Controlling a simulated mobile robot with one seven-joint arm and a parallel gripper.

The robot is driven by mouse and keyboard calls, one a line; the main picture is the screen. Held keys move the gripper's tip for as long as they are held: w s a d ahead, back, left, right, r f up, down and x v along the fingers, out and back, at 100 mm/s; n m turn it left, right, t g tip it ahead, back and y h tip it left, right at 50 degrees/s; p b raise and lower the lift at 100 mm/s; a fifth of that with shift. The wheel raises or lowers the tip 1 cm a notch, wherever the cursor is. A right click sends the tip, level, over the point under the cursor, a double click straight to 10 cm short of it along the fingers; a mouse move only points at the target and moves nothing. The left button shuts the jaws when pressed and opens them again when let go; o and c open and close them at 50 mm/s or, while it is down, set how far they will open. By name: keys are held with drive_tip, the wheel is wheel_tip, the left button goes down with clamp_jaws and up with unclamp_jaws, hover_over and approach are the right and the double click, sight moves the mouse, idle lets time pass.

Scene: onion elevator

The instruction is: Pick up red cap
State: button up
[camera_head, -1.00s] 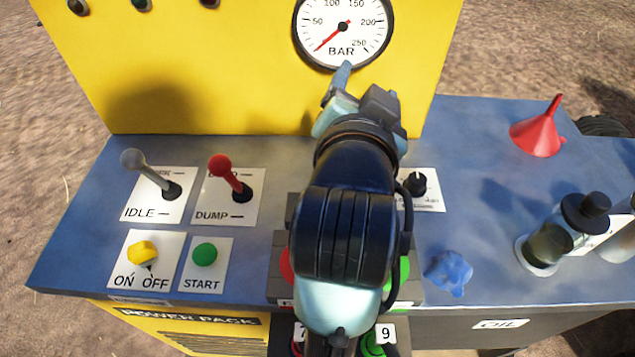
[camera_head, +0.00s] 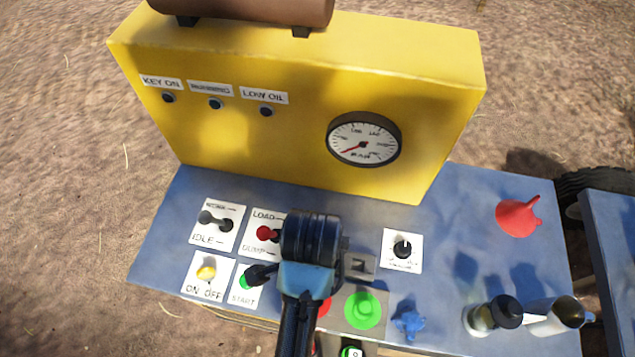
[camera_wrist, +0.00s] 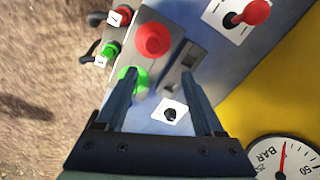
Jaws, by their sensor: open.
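A round red cap (camera_wrist: 152,40) sits on a grey block (camera_wrist: 175,12) in the wrist view, beside a green cap (camera_wrist: 133,78). My gripper (camera_wrist: 160,76) is open and empty, its two fingers pointing toward the panel. The red cap appears ahead of the fingertips, and the left finger partly covers the green cap. In the head view, my arm hides most of the red cap (camera_head: 323,306), and the green cap (camera_head: 363,309) shows to its right. The fingers are not clearly seen there.
A red lever (camera_head: 266,233) and a dark lever (camera_head: 212,219) stand left of my arm. A black knob (camera_head: 402,249) and blue object (camera_head: 409,320) are to the right, with a red funnel (camera_head: 519,215) beyond. The yellow box (camera_head: 290,150) rises behind.

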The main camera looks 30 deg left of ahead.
drive_tip(key=shift+g, duration=0.3)
drive_tip(key=f, duration=0.3)
drive_tip(key=s+f, duration=0.1)
drive_tip(key=f, duration=0.2)
drive_tip(key=shift+s+f+p, duration=0.1)
drive_tip(key=shift+f+p, duration=0.05)
drive_tip(key=shift+p, duration=0.25)
drive_tip(key=shift+f+p, duration=0.6)
drive_tip(key=shift+f, duration=2.55)
clamp_jaws()
